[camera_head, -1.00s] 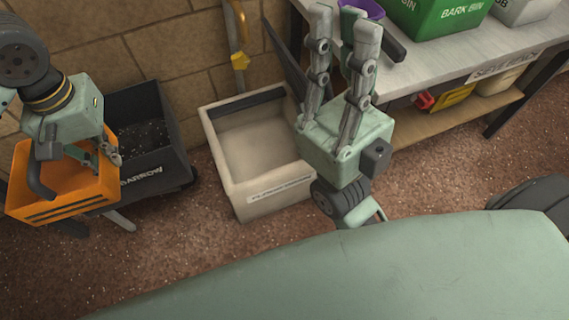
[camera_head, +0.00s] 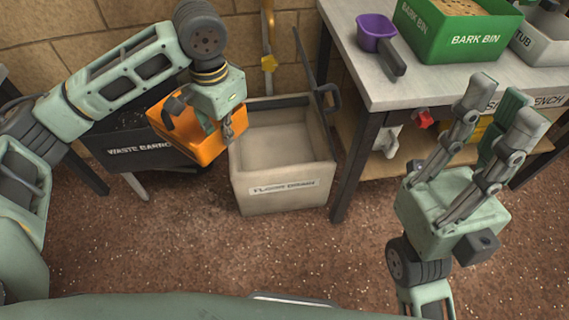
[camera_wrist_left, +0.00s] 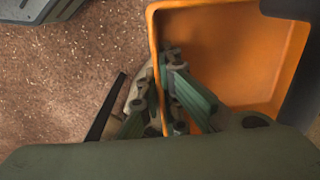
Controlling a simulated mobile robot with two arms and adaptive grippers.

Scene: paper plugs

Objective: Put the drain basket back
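The orange drain basket (camera_head: 200,147) hangs in my left gripper (camera_head: 228,132), over the gap between the waste barrow and the floor drain. In the left wrist view, the fingers of my left gripper (camera_wrist_left: 165,95) sit on both sides of a wall of the basket (camera_wrist_left: 235,45); its visible inside is empty. The beige box labelled floor drain (camera_head: 283,193) stands on the ground just right of the basket, open on top and empty. The basket overlaps its left rim in the picture. My right gripper (camera_head: 503,108) is open and empty, in front of the bench.
The dark waste barrow (camera_head: 135,157) stands at left behind my left arm. A bench (camera_head: 400,88) at right holds a purple scoop (camera_head: 375,32) and a green bark bin (camera_head: 457,38). A dark lid or panel stands at the drain's right back. The ground in front is clear.

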